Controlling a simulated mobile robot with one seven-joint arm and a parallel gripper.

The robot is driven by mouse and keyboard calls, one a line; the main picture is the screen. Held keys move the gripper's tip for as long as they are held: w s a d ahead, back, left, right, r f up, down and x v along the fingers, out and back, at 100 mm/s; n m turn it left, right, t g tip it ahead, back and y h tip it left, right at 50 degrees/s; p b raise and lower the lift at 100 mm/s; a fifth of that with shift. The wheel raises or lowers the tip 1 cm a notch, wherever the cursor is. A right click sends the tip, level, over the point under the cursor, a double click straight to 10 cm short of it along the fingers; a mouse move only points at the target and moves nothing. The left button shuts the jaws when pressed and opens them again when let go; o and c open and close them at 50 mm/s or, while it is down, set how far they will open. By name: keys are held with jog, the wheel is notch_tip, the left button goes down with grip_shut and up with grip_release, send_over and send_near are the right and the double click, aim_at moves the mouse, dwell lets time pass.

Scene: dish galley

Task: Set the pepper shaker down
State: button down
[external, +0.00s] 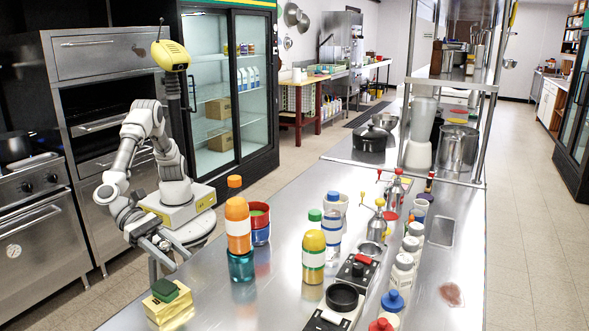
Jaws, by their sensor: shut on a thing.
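My gripper (168,261) is at the left end of the steel counter (270,290), low and close to the counter's left edge. Its grey fingers point downward and toward the camera. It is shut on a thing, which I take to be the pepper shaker. The shaker itself cannot be made out between the fingers at this size. A green block on a yellow block (172,312) lies just in front of and below the fingers. I cannot tell whether the held thing touches the counter.
An orange-topped teal bottle (239,228) stands right of my gripper, with a red and blue cup stack (260,232) behind it. A yellow bottle (313,257) stands further right. White bottles (403,273) line the right side. Bare counter lies between the blocks and the yellow bottle.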

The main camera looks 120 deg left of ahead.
jog(key=w+a+r+y+b, duration=0.1)
jog(key=w+a+r+b, duration=0.15)
jog(key=a+r, duration=1.85)
jog(key=s+a+f+n+y+b, duration=0.2)
jog(key=s+a+f+b, duration=0.1)
jog(key=a+f, duration=0.6)
jog(key=s+a+f+n+g+y+b, duration=0.1)
jog(key=s+a+f+n+y+b, duration=0.1)
jog(key=a+f, duration=0.8)
jog(key=s+a+f+n+g+y+b, duration=0.1)
jog(key=s+a+f+n+y+b, duration=0.1)
jog(key=s+a+f+b, duration=0.3)
jog(key=shift+s+a+f+n, duration=0.1)
jog(key=shift+a+f+n, duration=0.05)
jog(key=shift+a+f, duration=1.15)
jog(key=shift+s+a+f+n, duration=0.1)
jog(key=shift+a+f+n, duration=0.05)
jog(key=shift+a+f, duration=1.1)
jog(key=shift+w+a+r+y, duration=0.1)
jog(key=shift+a+y, duration=0.2)
jog(key=shift+a, duration=0.05)
jog(key=w+p, duration=0.9)
jog(key=w, duration=2.1)
jog(key=shift+r, duration=0.15)
jog(key=shift+w, duration=0.45)
jog(key=shift+w+p, duration=0.4)
jog(key=shift+p, duration=0.25)
notch_tip(320, 180, down, 4)
jog(key=b, duration=0.3)
jog(key=shift+r, duration=0.1)
